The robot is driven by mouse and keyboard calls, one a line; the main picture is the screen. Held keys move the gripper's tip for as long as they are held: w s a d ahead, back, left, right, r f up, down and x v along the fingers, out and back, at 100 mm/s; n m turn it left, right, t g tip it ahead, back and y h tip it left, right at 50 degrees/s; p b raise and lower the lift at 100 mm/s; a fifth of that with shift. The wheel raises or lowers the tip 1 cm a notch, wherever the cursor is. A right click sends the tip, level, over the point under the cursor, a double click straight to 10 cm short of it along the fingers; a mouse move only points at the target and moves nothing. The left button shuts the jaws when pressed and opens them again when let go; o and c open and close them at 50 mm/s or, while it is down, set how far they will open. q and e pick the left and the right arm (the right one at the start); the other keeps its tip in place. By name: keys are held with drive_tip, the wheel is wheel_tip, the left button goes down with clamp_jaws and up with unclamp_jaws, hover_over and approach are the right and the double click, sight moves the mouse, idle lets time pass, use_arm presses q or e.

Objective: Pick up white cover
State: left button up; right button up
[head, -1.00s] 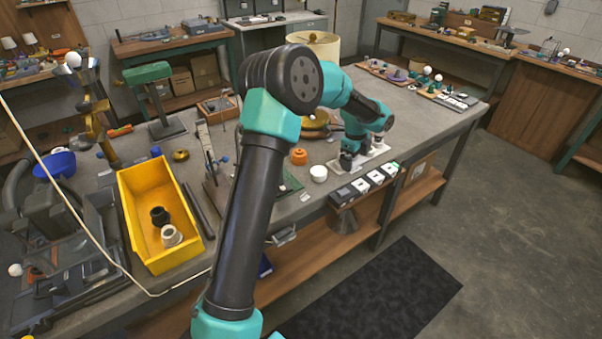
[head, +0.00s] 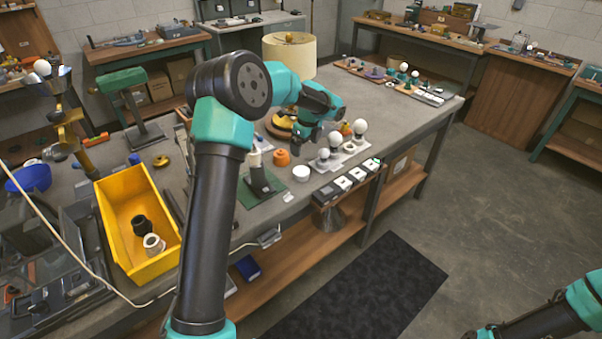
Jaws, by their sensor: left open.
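A small round white cover (head: 300,173) sits on the grey workbench near its front edge, beside an orange cap (head: 282,157). My left gripper (head: 307,143) is above the bench, behind and slightly right of the white cover, apart from it. It is open, and I see nothing held in it. Its fingertips are small and partly hidden by my own wrist. My right arm shows only at the bottom right corner; its gripper is out of the picture.
A white tray with several bulbs (head: 360,127) stands right of the cover. A cream lampshade (head: 290,55) is behind. A yellow bin (head: 112,217) holding a black and a white ring is at left. Dark switch boxes (head: 343,183) line the front edge.

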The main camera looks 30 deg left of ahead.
sight(301, 170)
use_arm(q)
drive_tip(key=f, duration=0.5)
drive_tip(key=a+f, duration=0.1)
drive_tip(key=f, duration=0.1)
drive_tip(key=shift+f, duration=0.25)
drive_tip(key=shift+s+a+f, duration=0.1)
drive_tip(key=shift+f, duration=1.2)
drive_tip(key=shift+s+a+f, duration=0.1)
drive_tip(key=shift+f, duration=1.2)
drive_tip(key=c, duration=1)
